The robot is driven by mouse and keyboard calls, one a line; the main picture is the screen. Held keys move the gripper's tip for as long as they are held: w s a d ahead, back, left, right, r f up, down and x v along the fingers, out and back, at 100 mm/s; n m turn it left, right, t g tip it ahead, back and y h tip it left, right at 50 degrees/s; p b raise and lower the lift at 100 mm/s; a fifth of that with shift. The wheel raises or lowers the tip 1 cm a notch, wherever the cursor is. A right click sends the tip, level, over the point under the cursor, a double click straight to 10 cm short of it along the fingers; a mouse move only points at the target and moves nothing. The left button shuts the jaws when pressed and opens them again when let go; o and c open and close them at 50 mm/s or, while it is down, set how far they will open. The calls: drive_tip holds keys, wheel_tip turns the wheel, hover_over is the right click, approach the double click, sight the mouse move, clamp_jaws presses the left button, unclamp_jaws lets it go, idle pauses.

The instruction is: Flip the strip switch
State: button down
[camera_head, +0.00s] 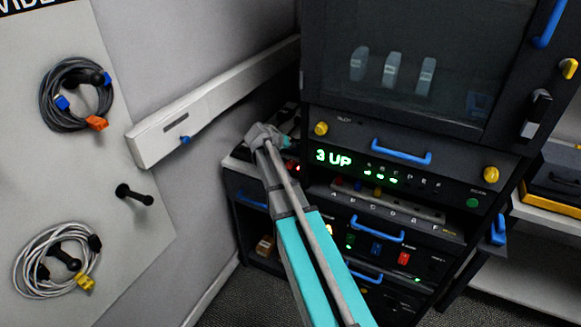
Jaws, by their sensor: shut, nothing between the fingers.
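My arm reaches up from the bottom centre, and my gripper (287,144) is at its far end, beside the left front edge of the dark equipment rack. It is small and partly hidden by my wrist; it is shut with nothing in it. A small red light (291,167) glows just below it, on or near a dark item on the low unit. I cannot tell whether this is the strip switch, or whether my gripper touches it. A grey strip (392,203) with a row of letters lies in the rack's open slot, under the green "3 UP" display (333,158).
A white wall trunking (215,105) with a blue knob runs close to my gripper on the left. Coiled cables (48,105) hang on the white board. Blue handles (401,152) and yellow knobs (491,174) stick out of the rack front. Carpet shows at the bottom.

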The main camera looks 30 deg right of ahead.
sight(292, 162)
drive_tip(key=shift+w+d+f+b, duration=0.1)
drive_tip(key=shift+f+b, duration=0.9)
drive_tip(key=shift+f, duration=0.2)
drive_tip(key=shift+w+d+f+b, duration=0.1)
drive_tip(key=shift+f+b, duration=0.9)
drive_tip(key=shift+f, duration=0.15)
drive_tip(key=shift+d+f+b, duration=0.1)
drive_tip(key=shift+f+b, duration=0.6)
idle(0.6)
drive_tip(key=shift+r, duration=0.15)
drive_tip(key=shift+r+p, duration=0.65)
drive_tip(key=shift+p, duration=0.1)
idle(0.4)
drive_tip(key=r+p, duration=0.5)
drive_tip(key=shift+s+a, duration=0.2)
drive_tip(key=shift+a, duration=0.1)
idle(0.5)
drive_tip(key=shift+a, duration=0.1)
